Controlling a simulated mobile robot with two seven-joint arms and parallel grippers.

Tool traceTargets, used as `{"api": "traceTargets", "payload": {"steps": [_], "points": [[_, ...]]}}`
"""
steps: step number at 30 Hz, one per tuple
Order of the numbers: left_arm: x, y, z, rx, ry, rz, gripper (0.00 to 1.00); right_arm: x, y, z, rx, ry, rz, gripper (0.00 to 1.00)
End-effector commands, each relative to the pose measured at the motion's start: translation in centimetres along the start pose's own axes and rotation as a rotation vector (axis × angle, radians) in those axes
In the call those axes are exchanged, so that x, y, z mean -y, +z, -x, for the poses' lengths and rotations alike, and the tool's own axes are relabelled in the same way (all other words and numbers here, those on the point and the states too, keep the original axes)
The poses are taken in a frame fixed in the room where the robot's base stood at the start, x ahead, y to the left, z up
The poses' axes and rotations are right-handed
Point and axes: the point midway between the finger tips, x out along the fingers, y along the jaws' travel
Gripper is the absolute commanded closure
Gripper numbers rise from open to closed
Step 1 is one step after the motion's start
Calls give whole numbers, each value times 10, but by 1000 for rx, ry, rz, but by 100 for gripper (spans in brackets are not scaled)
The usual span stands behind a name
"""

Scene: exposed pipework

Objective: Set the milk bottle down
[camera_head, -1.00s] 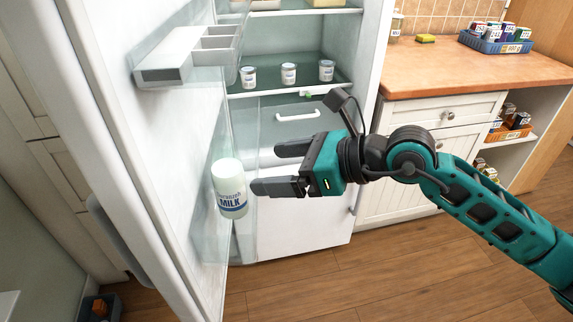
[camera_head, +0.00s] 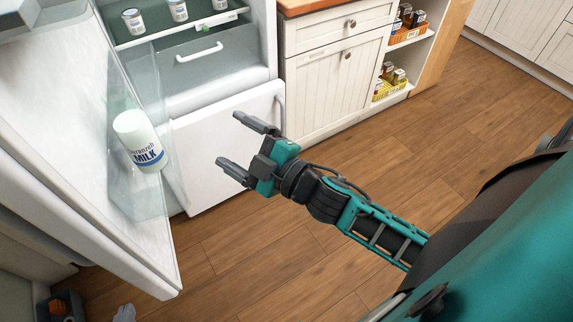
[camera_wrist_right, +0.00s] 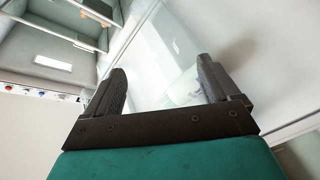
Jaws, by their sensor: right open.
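The white milk bottle (camera_head: 139,141) with blue lettering stands in the clear door bin (camera_head: 118,185) on the inside of the open fridge door. It looks upright, and its base is behind the clear plastic. My right gripper (camera_head: 235,142) is open and empty, apart from the bottle and to its right. A small grey tip at the bottom left of the head view seems to be my left gripper (camera_head: 124,313), mostly cut off.
The open fridge door (camera_head: 65,130) stands at the left. White jars (camera_head: 178,10) stand on a fridge shelf above a drawer (camera_head: 205,70). A white cabinet (camera_head: 335,80) stands right of the fridge. Wooden floor (camera_head: 260,250) is clear below.

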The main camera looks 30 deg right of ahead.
Motion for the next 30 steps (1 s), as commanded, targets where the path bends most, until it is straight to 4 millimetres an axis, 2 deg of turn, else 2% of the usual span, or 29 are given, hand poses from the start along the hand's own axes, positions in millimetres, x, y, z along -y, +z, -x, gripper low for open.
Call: {"api": "traceTargets", "payload": {"steps": [1, 4, 6, 10, 14, 30], "points": [[0, 1, 0, 1, 0, 0, 100, 25, 28, 19, 135, -26, -178, 11], [0, 1, 1, 3, 0, 0, 100, 70, 68, 56, 360, -65, -470, 11], [0, 2, 1, 3, 0, 0, 100, 98, 84, 81, 484, -88, -629, 11], [0, 2, 1, 4, 0, 0, 100, 132, 98, 113, 626, -114, -812, 11], [0, 2, 1, 4, 0, 0, 100, 143, 100, 124, 670, -122, -872, 11], [0, 0, 2, 4, 0, 0, 100, 140, 99, 123, 666, -123, -869, 11]]}}
